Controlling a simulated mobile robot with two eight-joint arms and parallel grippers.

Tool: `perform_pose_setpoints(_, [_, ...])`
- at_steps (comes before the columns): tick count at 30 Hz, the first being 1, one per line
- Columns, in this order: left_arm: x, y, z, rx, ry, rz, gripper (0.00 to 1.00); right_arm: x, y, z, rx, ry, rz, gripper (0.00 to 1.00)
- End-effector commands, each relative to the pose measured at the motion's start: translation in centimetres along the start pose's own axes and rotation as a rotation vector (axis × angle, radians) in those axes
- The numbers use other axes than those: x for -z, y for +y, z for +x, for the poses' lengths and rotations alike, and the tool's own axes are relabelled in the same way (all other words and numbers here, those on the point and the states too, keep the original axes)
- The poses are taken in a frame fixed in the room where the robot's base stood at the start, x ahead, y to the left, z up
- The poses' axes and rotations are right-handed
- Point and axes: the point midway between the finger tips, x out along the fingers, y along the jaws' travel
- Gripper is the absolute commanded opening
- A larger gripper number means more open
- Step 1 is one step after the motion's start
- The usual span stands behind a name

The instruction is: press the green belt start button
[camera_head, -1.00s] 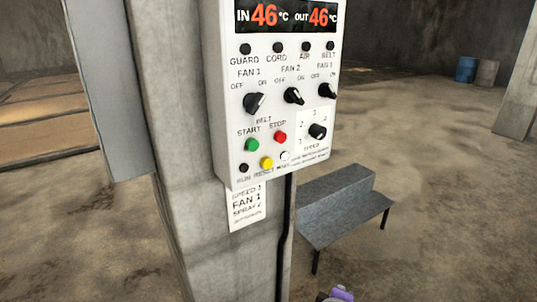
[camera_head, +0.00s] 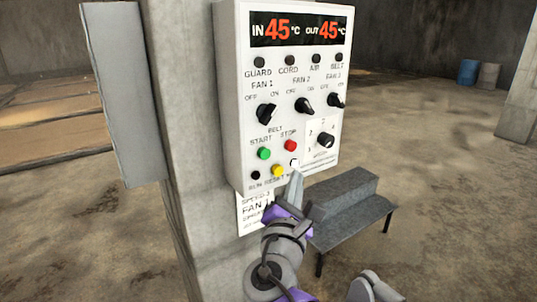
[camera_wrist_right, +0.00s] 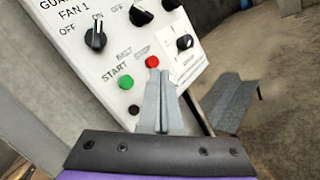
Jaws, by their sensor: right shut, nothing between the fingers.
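The green belt start button (camera_head: 264,153) is on the lower left of the white control panel (camera_head: 229,90), under the word START. It also shows in the right wrist view (camera_wrist_right: 126,82). The red stop button (camera_head: 291,145) is to its right, and a yellow button (camera_head: 278,171) is below. My right gripper (camera_head: 296,175) is shut and empty, in front of the panel's lower edge, below and right of the green button. In the right wrist view its fingertips (camera_wrist_right: 160,73) point up near the red button (camera_wrist_right: 152,62); contact cannot be told. My left gripper is not in view.
The panel hangs on a concrete pillar (camera_head: 170,110), with a grey plate (camera_head: 125,90) on its left side. A grey bench (camera_head: 340,205) stands behind to the right. Blue and grey barrels (camera_head: 467,72) are far back. Black fan knobs (camera_head: 304,105) stick out above the buttons.

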Motion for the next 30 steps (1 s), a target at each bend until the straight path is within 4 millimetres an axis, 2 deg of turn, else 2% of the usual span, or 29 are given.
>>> perform_pose_setpoints(10, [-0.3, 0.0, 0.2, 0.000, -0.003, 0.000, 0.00, 0.5, 0.3, 0.6, 0.003, 0.001, 0.002, 0.00])
perform_pose_setpoints(22, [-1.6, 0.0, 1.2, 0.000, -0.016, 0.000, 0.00, 3.3, 3.0, 4.3, 0.002, 0.002, 0.001, 0.00])
perform_pose_setpoints(30, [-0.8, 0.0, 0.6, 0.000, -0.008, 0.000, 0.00, 4.2, 4.3, 5.9, 0.002, 0.000, 0.003, 0.00])
